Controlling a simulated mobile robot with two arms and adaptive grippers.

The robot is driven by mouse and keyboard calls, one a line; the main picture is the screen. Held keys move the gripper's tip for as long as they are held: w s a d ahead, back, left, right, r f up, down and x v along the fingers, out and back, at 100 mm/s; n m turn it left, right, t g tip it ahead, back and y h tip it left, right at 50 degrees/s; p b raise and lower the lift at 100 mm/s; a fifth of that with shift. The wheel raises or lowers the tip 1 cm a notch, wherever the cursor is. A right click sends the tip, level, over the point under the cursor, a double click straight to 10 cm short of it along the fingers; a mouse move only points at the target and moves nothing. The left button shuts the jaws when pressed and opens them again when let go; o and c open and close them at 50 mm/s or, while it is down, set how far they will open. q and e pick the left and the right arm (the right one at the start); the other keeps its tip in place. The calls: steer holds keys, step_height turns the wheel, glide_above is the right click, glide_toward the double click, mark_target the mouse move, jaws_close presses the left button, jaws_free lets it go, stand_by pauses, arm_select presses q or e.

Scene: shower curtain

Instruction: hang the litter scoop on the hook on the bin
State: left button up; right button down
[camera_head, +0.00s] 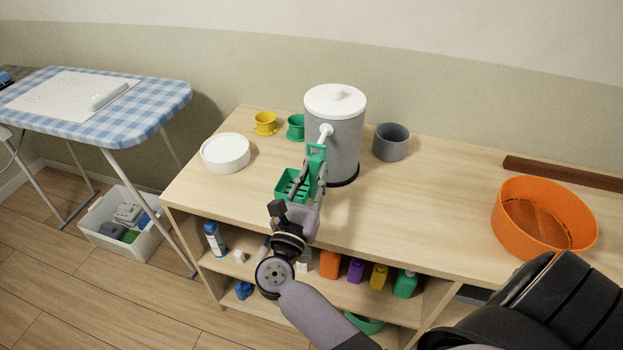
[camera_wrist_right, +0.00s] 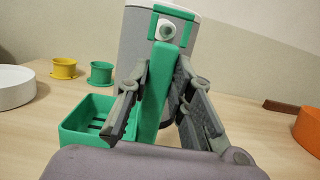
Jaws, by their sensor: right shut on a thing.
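The green litter scoop (camera_head: 290,184) has a slotted basket and an upright handle with a square loop on top. My right gripper (camera_head: 313,182) is shut on the handle, with a finger on each side in the right wrist view (camera_wrist_right: 160,95). The bin (camera_head: 345,145) is a grey cylinder with a white lid, standing on the table. Its white hook (camera_head: 326,130) sticks out at the front. In the right wrist view the round hook tip (camera_wrist_right: 166,30) shows within the loop's outline. I cannot tell how deep it passes through. My left gripper is not in view.
On the wooden table (camera_head: 430,215) stand a white round dish (camera_head: 226,152), yellow (camera_head: 264,123) and green (camera_head: 296,127) cups, a grey cup (camera_head: 391,142) and an orange tub (camera_head: 543,216). Bottles fill the shelf below. An ironing board (camera_head: 150,110) is at left.

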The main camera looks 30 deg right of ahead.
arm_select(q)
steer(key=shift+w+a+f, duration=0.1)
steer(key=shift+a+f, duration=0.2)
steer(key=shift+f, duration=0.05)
arm_select(e)
steer(key=shift+f+x, duration=0.15)
steer(key=shift+x, duration=0.5)
steer(key=shift+f+x, duration=0.15)
steer(key=shift+x, duration=0.5)
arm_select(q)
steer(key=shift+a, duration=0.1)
arm_select(e)
steer(key=shift+w+d, duration=0.1)
arm_select(q)
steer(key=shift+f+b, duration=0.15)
steer(key=shift+b, duration=0.3)
arm_select(e)
steer(key=shift+w+d, duration=0.1)
steer(key=shift+d, duration=0.05)
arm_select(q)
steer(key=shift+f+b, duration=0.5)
arm_select(e)
steer(key=shift+f, duration=0.4)
steer(key=c, duration=1.3)
jaws_free()
steer(key=shift+c, duration=0.2)
